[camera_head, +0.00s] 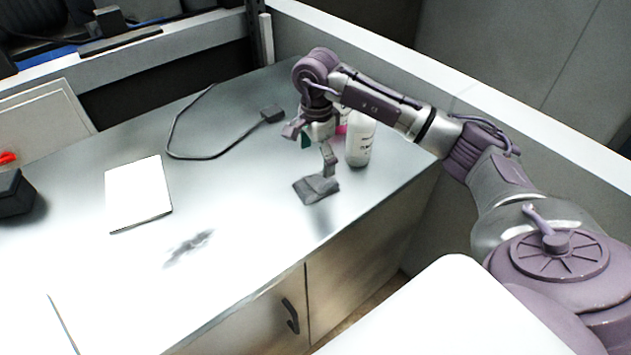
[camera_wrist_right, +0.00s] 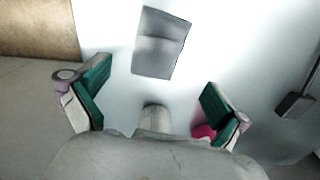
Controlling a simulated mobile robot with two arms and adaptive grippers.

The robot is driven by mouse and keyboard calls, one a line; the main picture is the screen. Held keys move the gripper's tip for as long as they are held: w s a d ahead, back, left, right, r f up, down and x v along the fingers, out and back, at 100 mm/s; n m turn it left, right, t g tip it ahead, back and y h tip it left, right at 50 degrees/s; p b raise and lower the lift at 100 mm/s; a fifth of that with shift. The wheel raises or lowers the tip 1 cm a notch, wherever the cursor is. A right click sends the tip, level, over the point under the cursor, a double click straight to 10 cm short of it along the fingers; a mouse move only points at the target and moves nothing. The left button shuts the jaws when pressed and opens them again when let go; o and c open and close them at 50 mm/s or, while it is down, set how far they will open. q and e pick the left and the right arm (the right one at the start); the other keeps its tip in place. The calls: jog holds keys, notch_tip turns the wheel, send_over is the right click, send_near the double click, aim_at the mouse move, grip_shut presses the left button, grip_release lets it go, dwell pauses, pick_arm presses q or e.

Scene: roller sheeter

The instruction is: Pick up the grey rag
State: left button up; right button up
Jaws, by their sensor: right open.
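The grey rag (camera_head: 317,189) lies folded on the light worktop near its front right edge. It also shows in the right wrist view (camera_wrist_right: 160,44), flat and roughly rectangular, beyond the fingertips. My right gripper (camera_head: 311,145) is above the worktop, a little behind the rag and apart from it. In the right wrist view its green-padded fingers (camera_wrist_right: 156,90) are spread wide with no rag between them. My left gripper is not in view.
A white bottle (camera_head: 359,143) stands close to the right of my right gripper. A pink item (camera_wrist_right: 204,132) shows by one finger. A dark block with a cable (camera_head: 271,114) lies behind left. A white sheet (camera_head: 138,194) lies further left. The worktop left of the rag is mostly clear.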

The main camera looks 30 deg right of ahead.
aim_at(316, 182)
jog(key=shift+f, duration=0.8)
jog(key=f, duration=0.1)
jog(key=f+p, duration=0.2)
jog(key=f, duration=0.1)
jog(key=shift+s+a, duration=0.25)
jog(key=shift+f, duration=0.7)
jog(key=c, duration=1.1)
jog(key=shift+o, duration=0.2)
jog(key=shift+w+r, duration=0.1)
jog(key=shift+r, duration=0.05)
